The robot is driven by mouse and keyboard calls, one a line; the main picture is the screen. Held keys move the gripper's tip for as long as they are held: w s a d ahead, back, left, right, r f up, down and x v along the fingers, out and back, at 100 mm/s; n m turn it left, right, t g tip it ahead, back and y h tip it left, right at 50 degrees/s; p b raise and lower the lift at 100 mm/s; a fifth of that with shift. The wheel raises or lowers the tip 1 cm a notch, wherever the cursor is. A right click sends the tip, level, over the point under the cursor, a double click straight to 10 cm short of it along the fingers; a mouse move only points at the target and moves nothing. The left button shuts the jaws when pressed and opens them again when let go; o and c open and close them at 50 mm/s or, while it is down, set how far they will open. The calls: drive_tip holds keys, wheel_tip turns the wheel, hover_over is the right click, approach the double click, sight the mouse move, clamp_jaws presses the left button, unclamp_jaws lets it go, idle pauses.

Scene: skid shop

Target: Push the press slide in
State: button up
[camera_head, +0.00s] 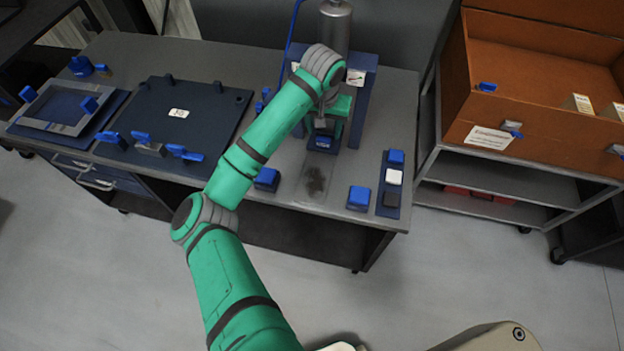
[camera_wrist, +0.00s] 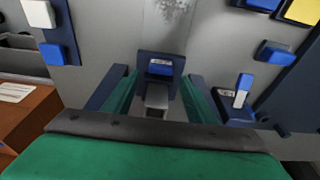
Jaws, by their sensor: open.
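The press (camera_head: 362,85) stands at the back of the bench, with a grey cylinder above a blue frame. Its slide (camera_head: 323,141) shows as a dark blue block with a small label at the front of the press. In the wrist view the slide (camera_wrist: 161,65) lies ahead, with a grey bar (camera_wrist: 156,96) behind it. My gripper (camera_head: 334,120) is at the press, just above and behind the slide's front. In the wrist view my gripper (camera_wrist: 158,84) is open, its green fingers on either side of the grey bar. I cannot tell whether they touch it.
A dark fixture plate (camera_head: 190,125) with blue clamps covers the left. An orange bin (camera_head: 540,60) stands right of the bench. The bench before the slide is clear.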

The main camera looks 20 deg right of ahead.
drive_tip(key=shift+r, duration=0.1)
drive_tip(key=shift+s+a+r, duration=0.1)
drive_tip(key=shift+s+r, duration=0.05)
drive_tip(key=shift+r, duration=0.8)
drive_tip(key=shift+s+a+r, duration=0.1)
drive_tip(key=shift+s+r, duration=0.05)
drive_tip(key=shift+r, duration=0.75)
